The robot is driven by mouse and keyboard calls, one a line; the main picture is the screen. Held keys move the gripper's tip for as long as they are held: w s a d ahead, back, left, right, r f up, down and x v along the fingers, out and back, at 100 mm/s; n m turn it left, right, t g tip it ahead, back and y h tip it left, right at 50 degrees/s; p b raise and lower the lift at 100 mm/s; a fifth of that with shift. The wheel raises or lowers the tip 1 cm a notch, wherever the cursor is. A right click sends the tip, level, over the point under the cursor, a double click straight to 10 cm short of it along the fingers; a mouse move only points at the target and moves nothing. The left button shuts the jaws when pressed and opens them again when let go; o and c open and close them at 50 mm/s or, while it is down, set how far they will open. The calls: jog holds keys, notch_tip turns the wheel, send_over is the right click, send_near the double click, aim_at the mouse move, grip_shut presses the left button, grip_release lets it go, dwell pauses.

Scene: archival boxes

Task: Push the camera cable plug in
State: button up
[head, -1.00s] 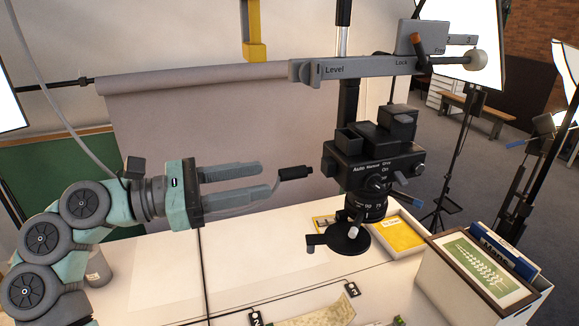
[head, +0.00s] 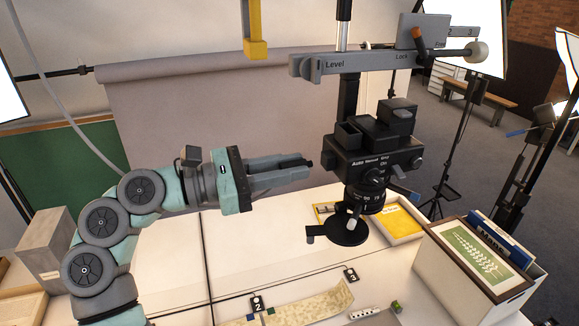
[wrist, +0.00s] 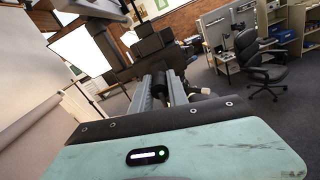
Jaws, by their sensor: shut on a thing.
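The black camera (head: 375,160), with its lens pointing down, hangs from the grey arm of the copy stand. My gripper (head: 306,170) is to its left, level with the camera body, and is shut on the black cable plug (head: 308,163). Only the plug's dark end shows past the fingertips in the head view, with a small gap between it and the camera. In the wrist view the dark plug (wrist: 164,84) lies between my two grey fingers, and the camera (wrist: 155,47) is ahead. The socket and most of the cable are hidden.
A box of framed prints (head: 470,262) stands at the right. The grey stand arm (head: 345,62) runs above, and a yellow post (head: 255,48) hangs at upper left.

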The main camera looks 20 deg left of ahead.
grip_shut()
dwell(0.6)
dwell(0.3)
jog(key=shift+f+b+x, duration=0.2)
jog(key=shift+b+x, duration=0.45)
jog(key=shift+x, duration=0.3)
jog(key=shift+w+d, duration=0.25)
jog(key=shift+d, duration=0.05)
jog(key=o, duration=0.6)
grip_release()
jog(key=shift+r, duration=0.15)
jog(key=shift+a, duration=0.1)
